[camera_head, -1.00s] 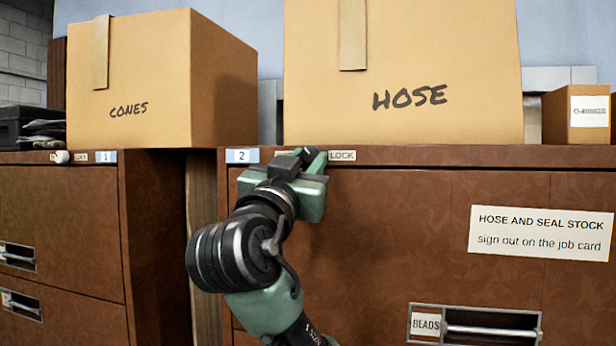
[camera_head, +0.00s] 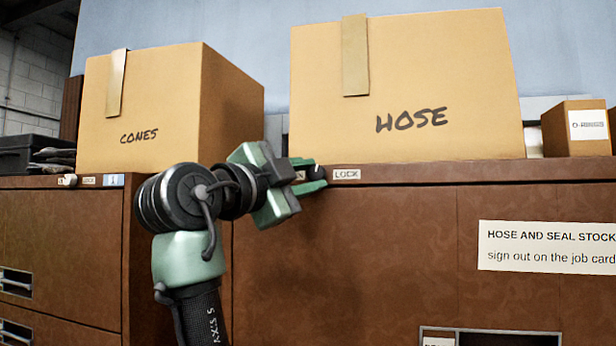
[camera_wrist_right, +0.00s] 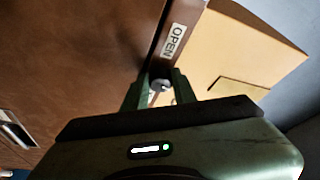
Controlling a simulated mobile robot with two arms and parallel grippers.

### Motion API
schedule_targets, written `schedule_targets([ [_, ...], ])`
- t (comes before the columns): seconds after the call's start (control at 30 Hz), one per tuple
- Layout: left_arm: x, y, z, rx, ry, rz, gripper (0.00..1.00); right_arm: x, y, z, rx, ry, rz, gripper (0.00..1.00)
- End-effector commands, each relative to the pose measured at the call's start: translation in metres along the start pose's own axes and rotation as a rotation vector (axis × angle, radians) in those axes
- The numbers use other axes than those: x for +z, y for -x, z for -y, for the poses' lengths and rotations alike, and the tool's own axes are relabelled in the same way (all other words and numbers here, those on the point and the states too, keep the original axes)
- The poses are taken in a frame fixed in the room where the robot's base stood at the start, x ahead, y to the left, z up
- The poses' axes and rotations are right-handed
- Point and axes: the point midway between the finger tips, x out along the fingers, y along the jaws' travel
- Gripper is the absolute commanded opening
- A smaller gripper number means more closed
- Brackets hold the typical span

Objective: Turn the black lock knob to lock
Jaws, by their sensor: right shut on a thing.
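The black lock knob (camera_head: 317,172) sits on the top rail of the brown cabinet 2, just left of the white LOCK label (camera_head: 346,174). My right gripper (camera_head: 314,178) reaches it from the left and is shut on it. In the right wrist view the fingers (camera_wrist_right: 160,92) lie on both sides of the knob (camera_wrist_right: 161,84). The OPEN label (camera_wrist_right: 173,40) shows beyond it there; in the head view the gripper mostly hides that label. The exact angle of the knob is too small to tell. My left gripper is out of view.
A HOSE box (camera_head: 440,80) and a CONES box (camera_head: 140,120) stand on the cabinet tops. A small box (camera_head: 575,128) is at the right. The brown cabinet front (camera_head: 380,250) bears a stock sign (camera_head: 548,246). Another cabinet (camera_head: 60,250) with its own small knob stands at left.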

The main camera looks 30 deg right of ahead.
Motion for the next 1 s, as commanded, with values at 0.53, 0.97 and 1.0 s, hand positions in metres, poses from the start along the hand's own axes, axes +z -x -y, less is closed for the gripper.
schedule_targets([
  [0.53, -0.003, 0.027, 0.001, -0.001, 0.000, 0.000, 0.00, -0.002, -0.001, 0.006, 0.159, -0.380, 0.001, 0.00],
  [0.97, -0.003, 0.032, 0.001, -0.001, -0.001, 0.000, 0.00, -0.001, -0.001, 0.005, 0.196, -0.469, 0.000, 0.00],
  [1.0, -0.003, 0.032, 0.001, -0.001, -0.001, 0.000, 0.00, -0.001, -0.001, 0.004, 0.196, -0.470, 0.000, 0.00],
])
